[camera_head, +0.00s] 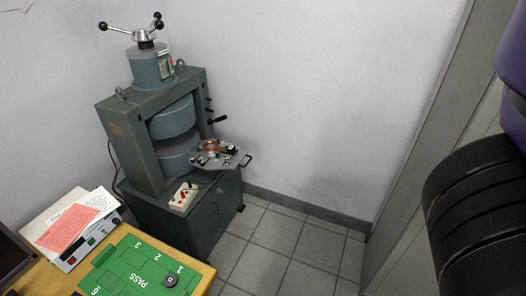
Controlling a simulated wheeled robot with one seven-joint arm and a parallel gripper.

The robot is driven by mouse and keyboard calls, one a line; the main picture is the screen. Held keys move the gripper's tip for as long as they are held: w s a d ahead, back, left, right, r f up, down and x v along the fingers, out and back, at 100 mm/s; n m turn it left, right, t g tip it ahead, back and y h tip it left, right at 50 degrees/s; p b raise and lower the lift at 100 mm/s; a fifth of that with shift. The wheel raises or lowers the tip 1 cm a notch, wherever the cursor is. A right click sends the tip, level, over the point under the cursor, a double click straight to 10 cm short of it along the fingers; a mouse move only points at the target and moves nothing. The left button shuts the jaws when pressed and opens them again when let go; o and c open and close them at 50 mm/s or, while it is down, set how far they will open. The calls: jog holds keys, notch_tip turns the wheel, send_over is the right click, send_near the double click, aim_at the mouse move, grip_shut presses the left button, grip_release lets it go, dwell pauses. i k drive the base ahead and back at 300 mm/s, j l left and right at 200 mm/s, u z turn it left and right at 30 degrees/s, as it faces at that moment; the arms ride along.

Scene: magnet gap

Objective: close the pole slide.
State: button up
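The pole slide (226,163) is a flat grey plate sticking out on the right of the green-grey magnet (131,123), at the height of the gap between its two round poles. It stands out from the magnet frame, so the slide is open. A small dark handle (247,161) is at its outer right end. A copper-coloured ring part (213,146) and small fittings sit on the plate. My gripper is not in view.
A power strip (183,196) lies on the cabinet (213,219) under the magnet. A yellow table (49,280) at lower left bears a green mat (133,270), a dark round puck (170,281) and an instrument with papers (70,228). Tiled floor (290,255) is clear to the right.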

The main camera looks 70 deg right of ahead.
aim_at(215, 163)
jog(key=z, duration=1.3)
jog(key=i+j+z, duration=0.6)
jog(key=k+j, duration=0.05)
jog(key=j, duration=0.05)
